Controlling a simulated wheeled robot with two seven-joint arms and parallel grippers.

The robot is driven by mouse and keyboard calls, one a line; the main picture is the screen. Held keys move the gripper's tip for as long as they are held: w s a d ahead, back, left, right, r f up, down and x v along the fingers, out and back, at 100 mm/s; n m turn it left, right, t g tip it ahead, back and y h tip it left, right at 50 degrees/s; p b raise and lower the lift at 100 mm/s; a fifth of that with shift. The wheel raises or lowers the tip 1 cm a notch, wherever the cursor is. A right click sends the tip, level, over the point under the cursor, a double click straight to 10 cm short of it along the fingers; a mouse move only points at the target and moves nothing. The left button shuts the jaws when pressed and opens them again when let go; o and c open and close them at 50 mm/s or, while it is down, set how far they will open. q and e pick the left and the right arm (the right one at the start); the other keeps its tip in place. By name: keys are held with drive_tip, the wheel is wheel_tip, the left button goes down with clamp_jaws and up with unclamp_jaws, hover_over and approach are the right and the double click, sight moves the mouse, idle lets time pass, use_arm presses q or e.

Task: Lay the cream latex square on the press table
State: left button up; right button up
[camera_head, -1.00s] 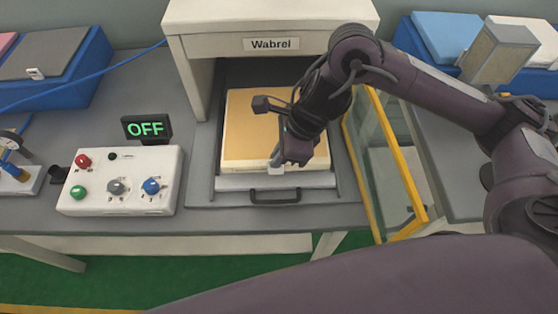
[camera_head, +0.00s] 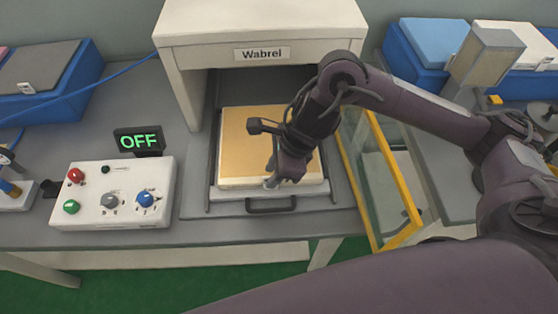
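A thick square slab with a tan-yellow top and cream sides (camera_head: 245,142) lies flat on the sliding press table (camera_head: 230,196), in front of the white press marked "Wabrel" (camera_head: 230,22). It looks like the cream latex square. My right gripper (camera_head: 271,182) points down at the slab's front edge, near its middle. The gripper and arm cover part of the slab's right side. I cannot tell whether the fingers are open or shut, or whether they touch the slab. My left gripper is not in view.
A white control box (camera_head: 120,208) and a display reading OFF (camera_head: 138,141) stand left of the press. A yellow-framed clear guard (camera_head: 388,185) is at its right. Blue bins with a grey square (camera_head: 42,66), a blue square (camera_head: 436,40) and a white square (camera_head: 512,42) flank it.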

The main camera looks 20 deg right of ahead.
drive_tip(key=p+v, duration=0.1)
drive_tip(key=v, duration=1)
drive_tip(key=shift+d+r, duration=0.2)
drive_tip(key=shift+r, duration=0.1)
drive_tip(key=shift+s, duration=0.15)
